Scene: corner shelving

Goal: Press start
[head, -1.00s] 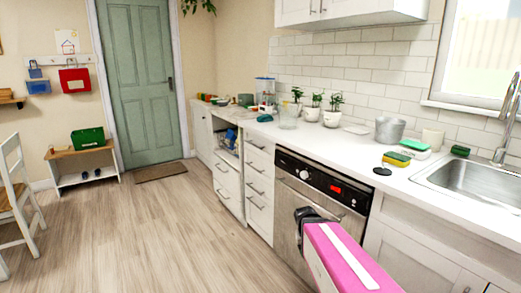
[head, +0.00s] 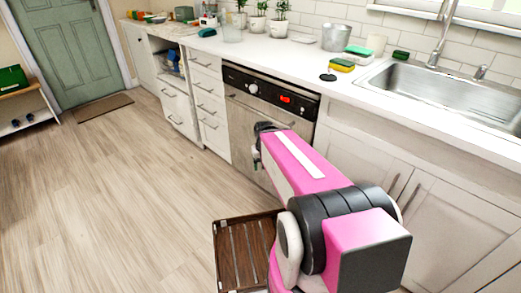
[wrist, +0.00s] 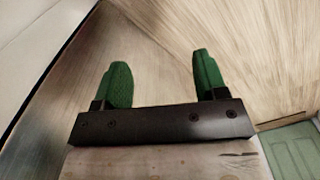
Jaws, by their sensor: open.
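The dishwasher (head: 246,122) is built in under the counter, with a steel front and a black control panel (head: 290,88). The panel has a pale round knob (head: 253,88), a lit red display (head: 285,99) and small controls too small to read. The dishwasher door looks shut. My pink arm reaches toward its front. My gripper (head: 258,150) is below the panel, in front of the door, and mostly hidden behind the arm. In the wrist view my gripper (wrist: 162,80) is open, its two green-padded fingers apart with nothing between them.
White drawers (head: 209,105) stand left of the dishwasher and a white cupboard (head: 362,160) right of it. A sponge (head: 341,65), black disc (head: 328,77) and metal bucket (head: 335,38) are on the counter by the sink (head: 455,95). The wooden floor (head: 110,190) at left is clear.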

